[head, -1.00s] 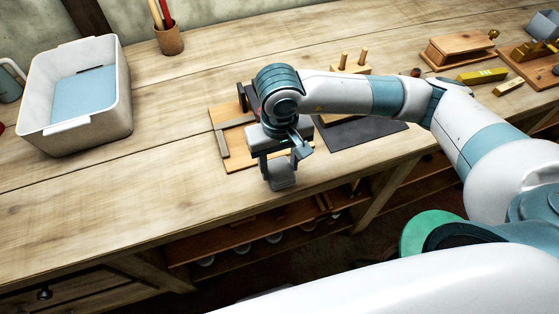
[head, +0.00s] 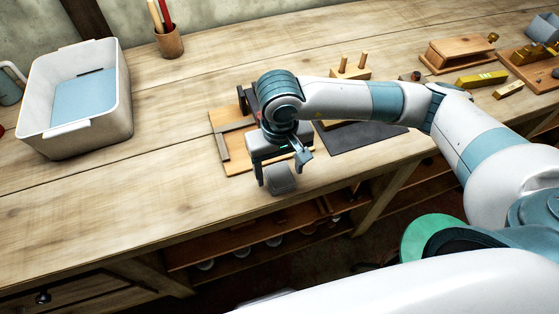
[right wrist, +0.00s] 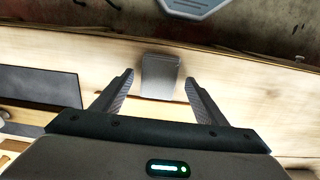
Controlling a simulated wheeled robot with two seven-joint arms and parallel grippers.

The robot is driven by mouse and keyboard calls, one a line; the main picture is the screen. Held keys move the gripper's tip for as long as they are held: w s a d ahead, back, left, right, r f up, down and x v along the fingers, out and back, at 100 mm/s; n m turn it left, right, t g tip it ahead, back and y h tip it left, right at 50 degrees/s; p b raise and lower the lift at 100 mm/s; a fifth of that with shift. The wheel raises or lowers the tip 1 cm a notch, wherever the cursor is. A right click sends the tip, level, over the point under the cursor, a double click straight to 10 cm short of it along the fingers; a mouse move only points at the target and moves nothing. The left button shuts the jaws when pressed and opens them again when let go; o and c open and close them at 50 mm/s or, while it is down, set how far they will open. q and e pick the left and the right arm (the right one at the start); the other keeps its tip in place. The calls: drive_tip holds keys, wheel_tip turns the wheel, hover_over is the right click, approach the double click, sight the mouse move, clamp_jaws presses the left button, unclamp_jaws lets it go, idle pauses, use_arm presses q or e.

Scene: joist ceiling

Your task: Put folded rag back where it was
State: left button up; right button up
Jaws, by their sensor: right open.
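The folded rag (head: 281,179) is a small grey folded piece near the bench's front edge. It appears to lie on the wood. It also shows in the right wrist view (right wrist: 160,76), just beyond and between the fingertips. My right gripper (head: 282,171) is open over it, one finger on each side, with a visible gap to each in the wrist view. My left gripper is not in view.
A wooden board with a metal square (head: 222,146) lies behind the right gripper, and a dark mat (head: 362,137) lies to its right. A white bin (head: 120,95) stands at the left. The bench front left is clear.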

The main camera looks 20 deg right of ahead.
sight(279, 174)
drive_tip(key=shift+r, duration=0.25)
wheel_tip(279, 174, up, 12)
drive_tip(key=b, duration=0.3)
drive_tip(key=shift+f, duration=0.15)
idle(0.7)
